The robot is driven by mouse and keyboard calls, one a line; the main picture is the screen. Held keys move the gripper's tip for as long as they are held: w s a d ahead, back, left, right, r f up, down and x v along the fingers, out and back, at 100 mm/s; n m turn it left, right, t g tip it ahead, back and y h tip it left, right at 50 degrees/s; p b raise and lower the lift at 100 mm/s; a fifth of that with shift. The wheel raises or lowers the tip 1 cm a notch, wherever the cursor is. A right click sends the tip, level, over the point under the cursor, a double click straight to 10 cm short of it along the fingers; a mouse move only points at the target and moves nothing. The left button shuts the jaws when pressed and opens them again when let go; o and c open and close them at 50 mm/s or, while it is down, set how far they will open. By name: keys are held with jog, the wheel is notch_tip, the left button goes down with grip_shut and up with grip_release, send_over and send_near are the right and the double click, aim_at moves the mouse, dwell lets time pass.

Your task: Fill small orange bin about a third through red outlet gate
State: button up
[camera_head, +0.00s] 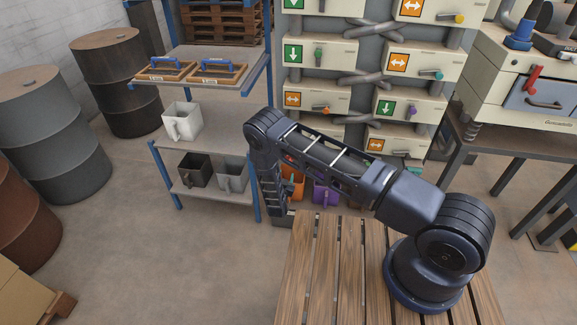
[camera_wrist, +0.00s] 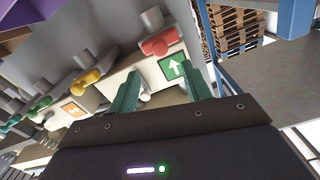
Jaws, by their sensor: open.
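The small orange bin (camera_head: 297,188) stands low in front of the sack filler in the head view, largely hidden behind my arm. In the wrist view a red outlet (camera_wrist: 160,44) sticks out beside a green arrow sign (camera_wrist: 174,66); it lies beyond my fingertips. My gripper (camera_wrist: 160,90) is open, with its two teal fingers spread apart and nothing held between them. A small pale knob-like part shows between the fingers, partly hidden. In the head view my gripper hangs low, left of the orange bin, and its fingertips are hard to make out. The bin's inside is not visible.
A purple bin (camera_head: 325,193) stands right of the orange one. A blue-framed shelf (camera_head: 205,55) at left holds white, black and grey bins. A slatted wooden table (camera_head: 325,270) is in front. Yellow (camera_wrist: 88,78) and green outlets lie left of the red one.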

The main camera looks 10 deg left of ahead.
jog(key=w, duration=0.8)
jog(key=shift+w, duration=0.4)
